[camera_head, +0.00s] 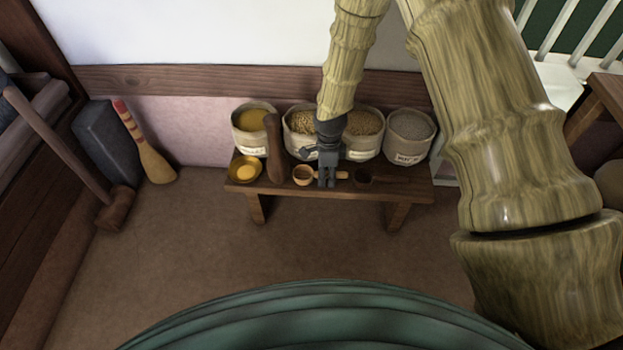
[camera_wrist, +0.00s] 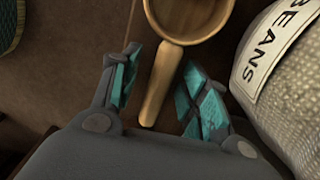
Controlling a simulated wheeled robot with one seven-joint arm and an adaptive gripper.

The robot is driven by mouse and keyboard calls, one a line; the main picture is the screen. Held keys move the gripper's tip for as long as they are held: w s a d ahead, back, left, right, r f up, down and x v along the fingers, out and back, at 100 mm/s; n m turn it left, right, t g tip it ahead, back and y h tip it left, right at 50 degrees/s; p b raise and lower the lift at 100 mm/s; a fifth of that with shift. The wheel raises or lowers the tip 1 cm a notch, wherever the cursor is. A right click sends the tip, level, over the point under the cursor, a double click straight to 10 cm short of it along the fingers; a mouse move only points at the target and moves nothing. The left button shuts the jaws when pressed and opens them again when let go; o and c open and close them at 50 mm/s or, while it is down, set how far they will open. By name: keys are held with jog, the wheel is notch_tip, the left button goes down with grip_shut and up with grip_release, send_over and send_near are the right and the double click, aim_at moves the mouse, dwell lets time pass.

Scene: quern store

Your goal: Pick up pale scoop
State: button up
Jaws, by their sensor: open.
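The pale scoop (camera_head: 303,175) lies on a low wooden bench (camera_head: 290,190), its round bowl to the left and its handle to the right. My gripper (camera_head: 327,182) points down over the handle and hides part of it. In the wrist view my gripper (camera_wrist: 160,76) is open, with one teal-padded finger on each side of the handle of the pale scoop (camera_wrist: 158,88). Gaps show between the handle and both fingers. The scoop's bowl is beyond the fingertips, at the top edge. I cannot tell the exact height of the fingertips over the bench.
Several filled sacks stand along the bench's back; one labelled BEANS (camera_wrist: 275,70) is close right of the fingers. A dark scoop (camera_head: 363,177) lies right of my gripper. A tall dark wooden piece (camera_head: 273,148) and a brass dish (camera_head: 245,170) stand left. Floor in front is clear.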

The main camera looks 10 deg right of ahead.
grip_shut()
dwell(0.4)
